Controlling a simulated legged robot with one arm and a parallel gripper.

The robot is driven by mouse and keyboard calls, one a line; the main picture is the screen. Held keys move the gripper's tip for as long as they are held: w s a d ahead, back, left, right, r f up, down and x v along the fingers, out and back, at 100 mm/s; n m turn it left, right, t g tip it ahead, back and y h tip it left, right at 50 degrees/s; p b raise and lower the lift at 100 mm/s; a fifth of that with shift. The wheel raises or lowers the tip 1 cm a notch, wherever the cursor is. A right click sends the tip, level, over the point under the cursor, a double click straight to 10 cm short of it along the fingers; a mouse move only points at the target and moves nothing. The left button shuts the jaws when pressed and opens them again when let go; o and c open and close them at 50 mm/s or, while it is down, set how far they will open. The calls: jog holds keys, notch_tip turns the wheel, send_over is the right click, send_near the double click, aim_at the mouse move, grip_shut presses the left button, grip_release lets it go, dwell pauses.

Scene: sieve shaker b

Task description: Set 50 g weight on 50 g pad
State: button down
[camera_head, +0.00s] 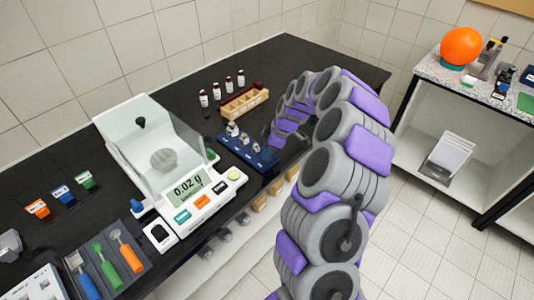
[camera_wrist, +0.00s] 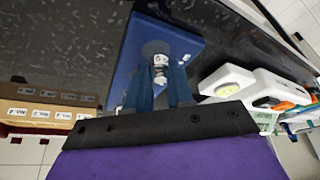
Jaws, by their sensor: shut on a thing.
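In the wrist view my gripper (camera_wrist: 160,80) is shut on a small metal weight (camera_wrist: 160,66) with a pale label that I cannot read surely. The blue weight tray (camera_wrist: 193,22) lies below it. I cannot tell whether the weight touches the tray. In the head view the blue tray (camera_head: 238,152) stands right of the balance, with several metal weights (camera_head: 243,139) on it. My gripper's end is beside the tray's far right side, mostly hidden by my arm. The 50 g pad cannot be told apart; pad markings are too small or hidden.
A balance (camera_head: 133,115) with a clear draft shield reads about 0.02 g. A wooden rack (camera_head: 245,102) and several small bottles (camera_head: 229,82) stand behind the tray. A tool tray (camera_head: 128,283) is at front left. Bare black bench lies at the far right.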

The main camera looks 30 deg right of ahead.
jog(key=shift+d+f, duration=0.3)
jog(key=shift+f, duration=0.1)
jog(key=shift+d, duration=0.25)
jog(key=c, duration=1.4)
grip_release()
jog(key=o, duration=0.4)
jog(key=shift+a+r, duration=0.1)
jog(key=shift+a, duration=0.4)
jog(key=shift+d, duration=0.15)
